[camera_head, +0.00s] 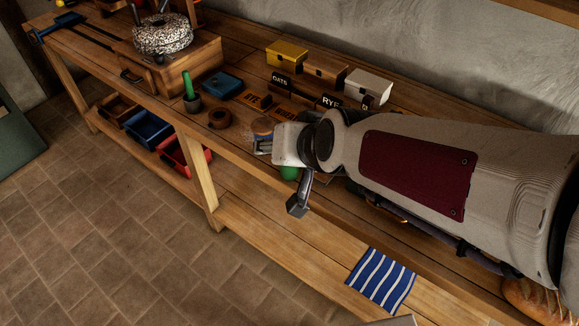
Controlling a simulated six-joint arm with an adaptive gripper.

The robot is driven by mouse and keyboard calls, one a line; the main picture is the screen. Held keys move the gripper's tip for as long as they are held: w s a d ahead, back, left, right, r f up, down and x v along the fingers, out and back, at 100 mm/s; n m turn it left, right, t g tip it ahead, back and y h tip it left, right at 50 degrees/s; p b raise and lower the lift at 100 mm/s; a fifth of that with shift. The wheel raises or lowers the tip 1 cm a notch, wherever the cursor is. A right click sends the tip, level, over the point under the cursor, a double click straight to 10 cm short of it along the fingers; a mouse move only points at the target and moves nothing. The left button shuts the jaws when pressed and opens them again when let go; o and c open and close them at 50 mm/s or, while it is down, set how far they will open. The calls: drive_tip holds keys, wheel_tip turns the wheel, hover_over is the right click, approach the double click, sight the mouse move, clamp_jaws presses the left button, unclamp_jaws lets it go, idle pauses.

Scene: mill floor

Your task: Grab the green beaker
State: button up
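A green rounded thing (289,173) shows just below my gripper (280,176), near the front edge of the workbench (250,171). It may be the green beaker, but my gripper hides most of it. My gripper is open, with one finger hanging over the bench's front edge and the other towards the back left. The green thing shows between the fingers; I cannot tell whether they touch it. Further left, a small dark pot (193,104) holds an upright green rod (188,84).
Yellow (287,54), brown (325,72) and white (368,88) boxes stand along the wall. A blue box (222,85) and a brown ring (219,119) lie left of my gripper.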

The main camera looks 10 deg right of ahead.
drive_tip(key=w+a+f+m+t+h, duration=0.1)
drive_tip(key=w+a+f, duration=0.15)
drive_tip(key=w, duration=0.25)
drive_tip(key=w+a+f+m+t, duration=0.1)
drive_tip(key=w+a+f, duration=0.1)
drive_tip(key=w+f, duration=0.15)
drive_tip(key=m+t+h, duration=0.3)
drive_tip(key=t+h, duration=0.2)
drive_tip(key=h, duration=0.6)
approach(286, 169)
drive_tip(key=shift+x, duration=2.3)
drive_tip(key=shift+d, duration=0.2)
drive_tip(key=shift+x, duration=1.2)
drive_tip(key=shift+w, duration=0.15)
drive_tip(key=shift+x, duration=2.5)
drive_tip(key=shift+a+f, duration=0.1)
